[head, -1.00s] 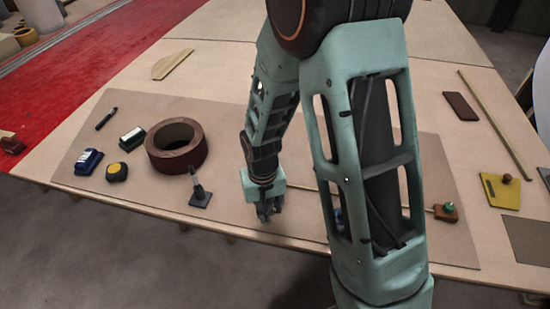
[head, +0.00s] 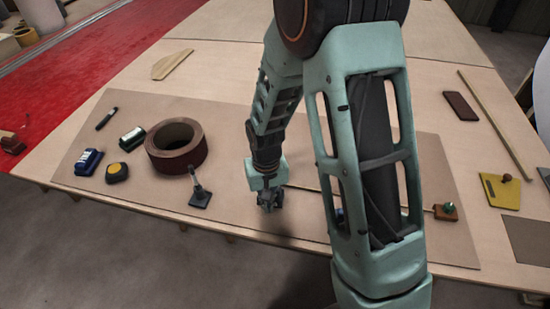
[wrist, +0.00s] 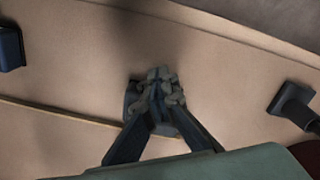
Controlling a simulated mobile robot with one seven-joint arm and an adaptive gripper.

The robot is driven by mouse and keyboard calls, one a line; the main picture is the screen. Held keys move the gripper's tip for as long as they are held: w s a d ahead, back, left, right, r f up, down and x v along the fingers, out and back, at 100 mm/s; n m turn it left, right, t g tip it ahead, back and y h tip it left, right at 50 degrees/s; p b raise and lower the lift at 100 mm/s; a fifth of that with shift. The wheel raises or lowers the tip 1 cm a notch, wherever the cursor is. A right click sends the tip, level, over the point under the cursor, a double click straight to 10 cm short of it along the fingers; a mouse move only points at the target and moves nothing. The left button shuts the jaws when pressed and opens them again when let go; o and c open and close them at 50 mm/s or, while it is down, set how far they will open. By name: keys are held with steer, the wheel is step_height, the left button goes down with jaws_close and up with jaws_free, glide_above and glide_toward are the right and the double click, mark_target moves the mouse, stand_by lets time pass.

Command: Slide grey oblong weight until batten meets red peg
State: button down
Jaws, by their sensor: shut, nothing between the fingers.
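My gripper (head: 269,204) is shut, low over the brown board; its fingertips also show in the wrist view (wrist: 160,78). A grey shape (wrist: 131,97), which looks like the grey weight, shows partly behind the fingers; they hide most of it, and I cannot tell whether they touch it. The thin batten (wrist: 62,113) runs from beside the fingers; in the head view it (head: 311,191) passes behind my arm towards a brown block (head: 441,213) with a green peg (head: 450,207). I cannot make out a red peg.
A dark stand with a tilted post (head: 200,199) is left of my gripper, near a brown ring (head: 155,160). A blue thing (wrist: 11,46) lies at the wrist view's left. A yellow plate (head: 500,192) lies right. The board's front edge is close.

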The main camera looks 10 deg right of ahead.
steer(key=shift+w+d, duration=0.6)
steer(key=shift+w, duration=1)
steer(key=shift+w+d, duration=0.55)
steer(key=shift+w, duration=1.1)
steer(key=shift+w+d, duration=0.6)
steer(key=shift+w, duration=1)
steer(key=shift+s+a, duration=0.1)
steer(key=shift+s, duration=0.15)
steer(key=shift+s+a+r, duration=0.25)
steer(key=shift+s+r, duration=0.05)
steer(key=shift+s, duration=0.35)
steer(key=shift+s+a+r, duration=0.2)
steer(key=shift+s+r, duration=0.05)
steer(key=shift+s, duration=0.4)
step_height(320, 180, up, 8)
steer(key=p, duration=0.5)
